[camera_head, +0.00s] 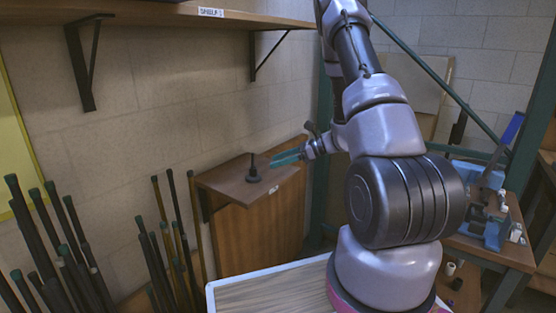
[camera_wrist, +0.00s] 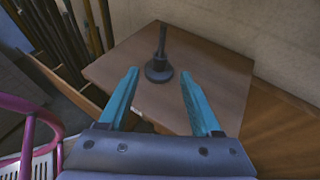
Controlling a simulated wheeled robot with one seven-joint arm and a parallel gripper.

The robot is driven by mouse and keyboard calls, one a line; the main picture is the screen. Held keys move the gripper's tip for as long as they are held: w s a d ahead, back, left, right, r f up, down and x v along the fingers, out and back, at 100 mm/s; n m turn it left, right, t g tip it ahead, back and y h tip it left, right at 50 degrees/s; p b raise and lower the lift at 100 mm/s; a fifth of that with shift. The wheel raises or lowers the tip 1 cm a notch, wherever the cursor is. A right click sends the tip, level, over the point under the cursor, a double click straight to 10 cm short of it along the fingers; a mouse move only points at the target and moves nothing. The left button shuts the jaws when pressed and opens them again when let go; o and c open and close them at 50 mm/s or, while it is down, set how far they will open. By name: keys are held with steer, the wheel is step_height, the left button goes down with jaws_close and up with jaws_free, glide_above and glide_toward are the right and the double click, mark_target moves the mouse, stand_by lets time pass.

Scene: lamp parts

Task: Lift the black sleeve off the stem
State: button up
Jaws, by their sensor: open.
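A dark base with a thin upright stem (camera_head: 253,164) stands on a small wooden shelf top (camera_head: 225,180) in the head view. In the wrist view the stem (camera_wrist: 162,42) rises from a wider black collar (camera_wrist: 159,68), apparently the black sleeve, low around it at the base. I cannot clearly tell sleeve from base. My gripper (camera_head: 274,159) has teal fingers and is just right of the stem in the head view. In the wrist view my gripper (camera_wrist: 163,90) is open and empty, its fingers apart with the stem beyond the tips, roughly between them.
Several dark rods with teal tips (camera_head: 60,230) lean at the left. A wall shelf (camera_head: 150,14) with brackets is above. A blue vise-like tool (camera_head: 487,205) sits on a bench at the right. The wooden top around the stem is otherwise clear.

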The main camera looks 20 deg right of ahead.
mark_target(255, 167)
steer(key=x, duration=1)
steer(key=shift+w+a+f, duration=0.1)
steer(key=shift+w+a, duration=0.1)
steer(key=shift+a, duration=0.15)
jaws_close()
steer(key=c, duration=0.8)
jaws_free()
jaws_close()
steer(key=shift+r, duration=0.6)
steer(key=shift+r, duration=0.2)
